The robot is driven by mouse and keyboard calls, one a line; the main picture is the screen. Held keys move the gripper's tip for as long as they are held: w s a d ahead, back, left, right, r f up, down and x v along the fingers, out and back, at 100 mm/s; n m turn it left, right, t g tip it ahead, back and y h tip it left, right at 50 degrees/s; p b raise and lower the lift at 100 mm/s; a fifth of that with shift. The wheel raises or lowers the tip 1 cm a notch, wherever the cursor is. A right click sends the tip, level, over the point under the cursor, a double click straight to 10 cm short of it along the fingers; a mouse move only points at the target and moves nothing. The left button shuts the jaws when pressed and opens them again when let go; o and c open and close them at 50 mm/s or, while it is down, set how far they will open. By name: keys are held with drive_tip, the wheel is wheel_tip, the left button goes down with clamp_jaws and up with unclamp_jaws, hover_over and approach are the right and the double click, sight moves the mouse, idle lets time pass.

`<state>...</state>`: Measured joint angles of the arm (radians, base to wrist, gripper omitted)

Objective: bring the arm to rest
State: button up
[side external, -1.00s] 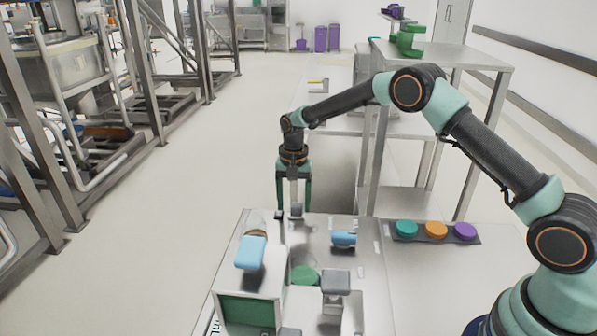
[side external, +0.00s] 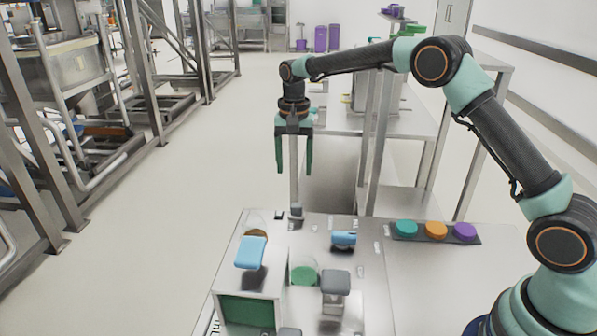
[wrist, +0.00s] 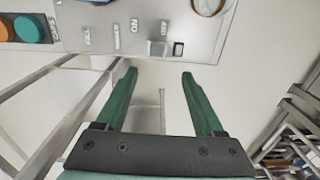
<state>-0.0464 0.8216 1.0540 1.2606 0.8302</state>
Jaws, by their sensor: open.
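My gripper (side external: 294,168) hangs pointing down above the far edge of the steel worktable (side external: 400,285) in the side view. Its two green fingers are spread apart. In the wrist view my gripper (wrist: 158,75) also shows open, with nothing between the fingertips. The arm reaches from its base at the lower right, with the elbow raised high.
On the worktable stand a box with a light blue block (side external: 250,252), a green round piece (side external: 304,274), a grey-topped block (side external: 336,283) and a blue piece (side external: 344,239). Teal, orange and purple buttons (side external: 436,230) sit at right. Open floor lies left.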

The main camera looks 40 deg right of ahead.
drive_tip(key=shift+r, duration=0.45)
drive_tip(key=s+d+r+n+t, duration=0.2)
drive_tip(key=s+r+n+t, duration=0.15)
drive_tip(key=s+r, duration=0.85)
drive_tip(key=s+f+n+t, duration=0.2)
drive_tip(key=s+n, duration=0.3)
drive_tip(key=s, duration=0.8)
drive_tip(key=shift+s+d, duration=0.25)
drive_tip(key=shift+s, duration=0.05)
drive_tip(key=shift+n, duration=0.25)
